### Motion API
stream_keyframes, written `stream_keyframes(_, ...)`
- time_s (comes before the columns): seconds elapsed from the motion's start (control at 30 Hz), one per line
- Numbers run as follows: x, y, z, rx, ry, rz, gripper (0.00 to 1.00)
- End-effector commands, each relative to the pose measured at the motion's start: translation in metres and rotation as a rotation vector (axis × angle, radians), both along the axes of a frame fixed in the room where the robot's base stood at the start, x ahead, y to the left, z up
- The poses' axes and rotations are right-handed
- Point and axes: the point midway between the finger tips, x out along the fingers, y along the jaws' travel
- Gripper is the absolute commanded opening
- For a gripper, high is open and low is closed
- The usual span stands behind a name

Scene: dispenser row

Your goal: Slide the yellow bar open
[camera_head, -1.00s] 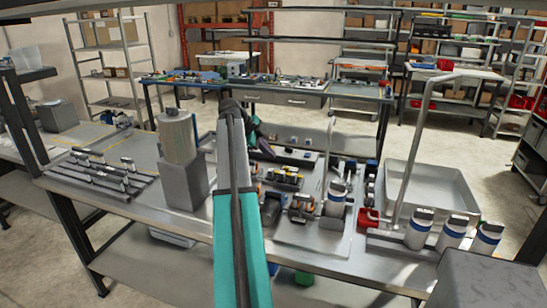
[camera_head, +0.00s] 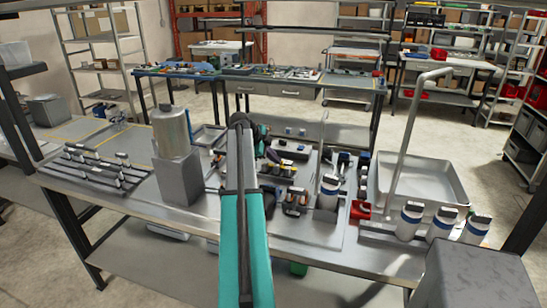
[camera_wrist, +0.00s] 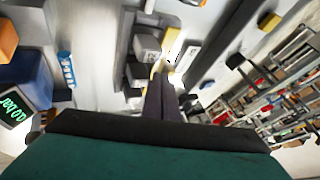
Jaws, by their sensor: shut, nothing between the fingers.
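In the wrist view, a yellow bar (camera_wrist: 170,47) stands out from a pale grey panel, beside dark grey blocks (camera_wrist: 147,48). My gripper (camera_wrist: 160,73) points toward it with shut fingers, the tips at or very near its lower end. I cannot tell if they touch. A white piece sits just right of the tips.
The metal bench (camera_head: 195,215) carries a grey block with a cylinder (camera_head: 172,133), a rail rack (camera_head: 95,165), a sink basin (camera_head: 435,180) and white bottles (camera_head: 410,221). In the wrist view, a blue box with a green display (camera_wrist: 15,108) and an orange block (camera_wrist: 8,40) are at left.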

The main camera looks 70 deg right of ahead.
Motion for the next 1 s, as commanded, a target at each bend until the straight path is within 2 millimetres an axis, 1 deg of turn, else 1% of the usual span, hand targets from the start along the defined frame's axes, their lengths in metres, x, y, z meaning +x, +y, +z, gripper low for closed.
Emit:
stream_keyframes(0.33, 0.0, -0.002, 0.0, 0.0, 0.0, -0.001, 0.0)
stream_keyframes(0.7, 0.0, -0.022, -0.001, -0.004, 0.0, -0.001, 0.0)
stream_keyframes(1.0, -0.001, -0.024, 0.0, -0.006, 0.0, -0.001, 0.0)
